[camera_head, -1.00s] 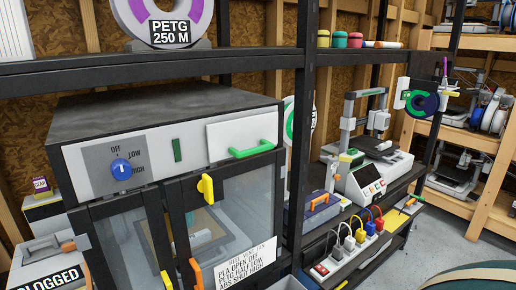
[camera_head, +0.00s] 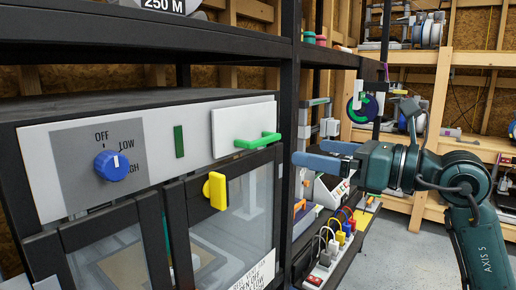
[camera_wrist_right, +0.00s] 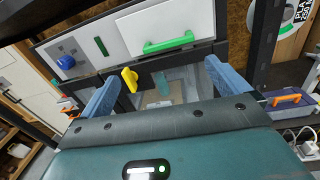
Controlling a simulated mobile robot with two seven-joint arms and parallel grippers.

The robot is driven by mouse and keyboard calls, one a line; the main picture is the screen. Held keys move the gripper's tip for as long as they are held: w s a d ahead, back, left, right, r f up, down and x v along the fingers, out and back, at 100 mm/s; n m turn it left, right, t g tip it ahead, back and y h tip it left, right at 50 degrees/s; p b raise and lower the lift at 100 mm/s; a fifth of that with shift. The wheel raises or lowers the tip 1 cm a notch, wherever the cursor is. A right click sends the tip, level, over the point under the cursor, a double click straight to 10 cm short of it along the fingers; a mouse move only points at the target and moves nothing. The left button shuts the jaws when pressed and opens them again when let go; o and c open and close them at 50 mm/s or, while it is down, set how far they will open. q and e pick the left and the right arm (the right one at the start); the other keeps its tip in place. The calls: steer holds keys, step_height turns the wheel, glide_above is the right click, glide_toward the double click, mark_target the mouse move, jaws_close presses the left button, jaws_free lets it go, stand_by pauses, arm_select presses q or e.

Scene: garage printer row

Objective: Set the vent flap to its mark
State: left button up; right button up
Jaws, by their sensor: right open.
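A white panel (camera_head: 243,125) with a green bar handle (camera_head: 257,141) sits at the upper right of the enclosure front; it looks like the vent flap. It lies flat against the front as far as I can tell. A green vertical stripe (camera_head: 179,141) is to its left. My right gripper (camera_head: 310,153) is open and empty, to the right of the green handle and apart from it. In the right wrist view, the green handle (camera_wrist_right: 169,43) shows beyond and above the open fingers (camera_wrist_right: 160,75). My left gripper is not in view.
A blue knob (camera_head: 111,166), its white pointer toward LOW, is left of the stripe. A yellow latch (camera_head: 216,190) sticks out from the glass doors below the panel. A black shelf post (camera_head: 292,105) stands right of the enclosure. A power strip (camera_head: 329,260) with plugs is at lower right.

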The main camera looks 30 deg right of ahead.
mark_target(268, 138)
steer(key=shift+h, duration=0.5)
steer(key=p+x, duration=0.1)
steer(key=x, duration=0.2)
steer(key=p+x, duration=0.2)
steer(key=x, duration=0.2)
steer(key=r+p+x, duration=0.1)
steer(key=x, duration=0.3)
steer(key=shift+w+d+r, duration=0.1)
steer(key=shift+w+d, duration=0.2)
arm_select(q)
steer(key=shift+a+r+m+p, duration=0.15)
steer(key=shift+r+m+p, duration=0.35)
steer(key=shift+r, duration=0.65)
arm_select(e)
steer(key=shift+w+a, duration=0.2)
steer(key=shift+w, duration=0.35)
steer(key=shift+c, duration=0.3)
steer(key=c, duration=1)
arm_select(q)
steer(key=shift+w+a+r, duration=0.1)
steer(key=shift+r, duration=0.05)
arm_select(e)
steer(key=shift+c, duration=0.2)
